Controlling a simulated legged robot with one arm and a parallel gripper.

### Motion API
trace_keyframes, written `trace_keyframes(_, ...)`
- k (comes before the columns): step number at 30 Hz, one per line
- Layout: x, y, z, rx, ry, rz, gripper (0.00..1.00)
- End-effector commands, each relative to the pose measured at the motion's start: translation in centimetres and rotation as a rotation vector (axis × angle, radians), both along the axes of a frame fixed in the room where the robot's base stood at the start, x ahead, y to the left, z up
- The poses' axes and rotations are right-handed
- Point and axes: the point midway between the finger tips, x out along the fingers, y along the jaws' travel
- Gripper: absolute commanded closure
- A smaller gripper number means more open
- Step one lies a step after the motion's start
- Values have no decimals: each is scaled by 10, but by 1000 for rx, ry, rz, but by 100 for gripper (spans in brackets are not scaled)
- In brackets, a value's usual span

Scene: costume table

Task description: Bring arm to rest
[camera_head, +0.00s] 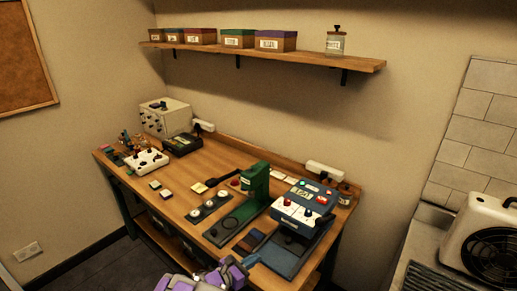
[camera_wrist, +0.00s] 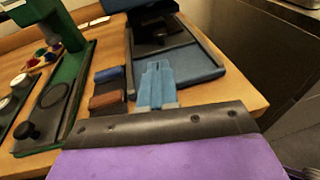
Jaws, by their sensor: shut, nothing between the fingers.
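My gripper shows at the bottom of the head view as purple and grey parts of my arm, with its light blue fingers (camera_head: 250,261) near the front edge of the wooden table (camera_head: 185,185). In the wrist view the blue fingers (camera_wrist: 157,84) are together and empty. They are over the table's front edge, just right of a small blue block (camera_wrist: 109,74) and a brown block (camera_wrist: 106,101). A blue machine (camera_head: 295,215) with a dark base stands just beyond the fingers. I cannot tell whether the fingers touch anything.
A green press (camera_head: 255,185) stands left of the blue machine. Several small devices and a grey box (camera_head: 165,117) are at the table's far left. A shelf (camera_head: 300,57) with boxes and a jar hangs above. A white fan unit (camera_head: 482,240) is at the right. Dark floor (camera_head: 90,268) is clear at lower left.

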Motion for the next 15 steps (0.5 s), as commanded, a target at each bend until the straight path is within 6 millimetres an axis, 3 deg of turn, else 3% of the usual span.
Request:
trace_keyframes(4,1,-43,37,45,-63,-120,100)
trace_keyframes(7,-8,-89,72,100,-124,-252,100)
trace_keyframes(12,-38,-158,122,206,-231,-481,100)
trace_keyframes(15,-62,-189,145,272,-290,-611,100)
